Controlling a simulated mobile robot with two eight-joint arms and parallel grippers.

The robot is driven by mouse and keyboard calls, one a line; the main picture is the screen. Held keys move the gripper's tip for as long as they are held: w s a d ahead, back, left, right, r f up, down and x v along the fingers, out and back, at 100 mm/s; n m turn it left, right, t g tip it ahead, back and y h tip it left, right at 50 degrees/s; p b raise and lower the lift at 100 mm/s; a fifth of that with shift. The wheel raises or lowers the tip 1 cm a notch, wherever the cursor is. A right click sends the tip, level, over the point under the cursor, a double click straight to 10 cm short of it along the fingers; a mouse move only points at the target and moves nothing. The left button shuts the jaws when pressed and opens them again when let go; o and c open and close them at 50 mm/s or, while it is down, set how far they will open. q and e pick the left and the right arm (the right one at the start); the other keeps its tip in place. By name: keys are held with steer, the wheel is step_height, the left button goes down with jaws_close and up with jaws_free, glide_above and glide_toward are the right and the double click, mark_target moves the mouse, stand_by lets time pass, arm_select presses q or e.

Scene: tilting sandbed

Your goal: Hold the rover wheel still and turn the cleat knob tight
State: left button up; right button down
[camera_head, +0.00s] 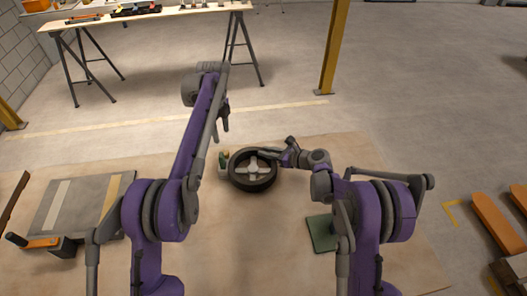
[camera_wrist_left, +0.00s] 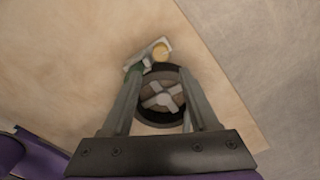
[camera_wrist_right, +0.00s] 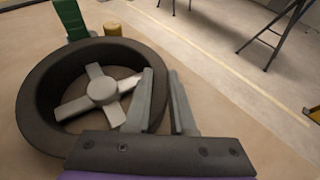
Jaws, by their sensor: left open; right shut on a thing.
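The rover wheel (camera_head: 237,182), a black ring with pale spokes, lies flat on the wooden surface; it also shows in the right wrist view (camera_wrist_right: 40,95). My right gripper (camera_head: 274,155) is shut on the wheel's rim, one finger inside the ring and one outside, as the right wrist view (camera_wrist_right: 162,78) shows. A small yellow knob (camera_wrist_left: 160,51) sits on a green and pale bracket (camera_wrist_left: 134,66) beside the wheel; the knob also shows behind the rim (camera_wrist_right: 113,29). My left gripper (camera_head: 224,124) is open and empty, raised above and apart from the knob and wheel.
A grey board (camera_head: 62,212) with an orange handle (camera_head: 42,242) lies at the left. A green pad (camera_head: 322,236) lies near my right arm. A trestle table (camera_head: 165,18) and a yellow post (camera_head: 334,50) stand behind. The wood in front of the wheel is clear.

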mark_target(224, 150)
arm_select(q)
steer(key=shift+o, duration=0.2)
steer(key=n, duration=0.3)
steer(key=shift+r, duration=0.1)
step_height(224, 150, down, 10)
steer(key=n, duration=2.9)
steer(key=shift+w, duration=0.1)
jaws_close()
